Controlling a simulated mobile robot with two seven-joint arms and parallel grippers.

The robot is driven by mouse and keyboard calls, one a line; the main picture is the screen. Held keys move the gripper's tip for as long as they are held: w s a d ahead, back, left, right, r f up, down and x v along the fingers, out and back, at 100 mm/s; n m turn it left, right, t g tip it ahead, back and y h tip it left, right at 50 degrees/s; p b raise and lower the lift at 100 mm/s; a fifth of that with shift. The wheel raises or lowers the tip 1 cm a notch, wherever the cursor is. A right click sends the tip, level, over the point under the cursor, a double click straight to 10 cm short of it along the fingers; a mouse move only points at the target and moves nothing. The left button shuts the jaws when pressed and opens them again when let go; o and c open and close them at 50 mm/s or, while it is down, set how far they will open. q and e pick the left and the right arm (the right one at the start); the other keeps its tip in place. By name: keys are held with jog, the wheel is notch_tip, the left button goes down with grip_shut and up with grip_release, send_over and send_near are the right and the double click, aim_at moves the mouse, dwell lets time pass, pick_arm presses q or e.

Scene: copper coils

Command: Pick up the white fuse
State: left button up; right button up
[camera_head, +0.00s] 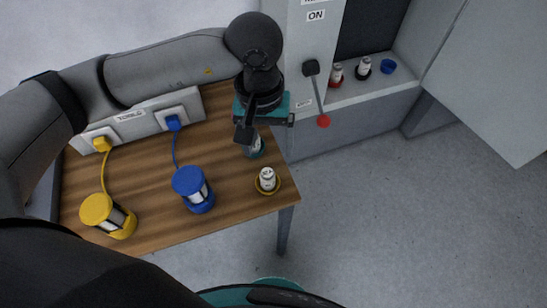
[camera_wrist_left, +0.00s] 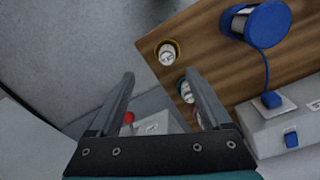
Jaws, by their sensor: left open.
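My left gripper (camera_head: 260,128) hangs over the right part of the wooden table, with its fingers apart and nothing seen between them. In the left wrist view its open fingers (camera_wrist_left: 159,76) point toward the table edge. A white fuse (camera_head: 267,177) stands in a yellow ring near the table's right corner; it also shows in the wrist view (camera_wrist_left: 167,54), beyond the fingertips. Another white fuse (camera_head: 256,145) stands in a teal ring just below the gripper, partly hidden by it. In the wrist view this fuse (camera_wrist_left: 186,91) shows beside one finger. My right gripper is out of view.
Blue (camera_head: 193,189) and yellow (camera_head: 108,214) cable-connected holders lie on the table (camera_head: 150,191). A socket strip (camera_head: 139,117) stands behind. The cabinet has a red-knobbed lever (camera_head: 322,121). Its ledge holds red-ringed (camera_head: 336,74) and black-ringed (camera_head: 364,67) fuses and a blue ring (camera_head: 388,66).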

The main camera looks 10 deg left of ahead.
pick_arm(q)
jog(key=w+a, duration=0.1)
send_near(267, 173)
jog(key=shift+y, duration=0.4)
jog(key=f, duration=0.5)
jog(key=shift+s, duration=0.35)
jog(key=shift+d+f, duration=0.1)
jog(key=shift+f, duration=0.75)
jog(key=f, duration=0.4)
jog(key=shift+w+d+f, duration=0.25)
jog(key=shift+d+f, duration=0.05)
jog(key=shift+f, duration=0.1)
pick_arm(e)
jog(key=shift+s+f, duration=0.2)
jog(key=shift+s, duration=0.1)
pick_arm(q)
jog(key=shift+c, duration=0.2)
grip_shut()
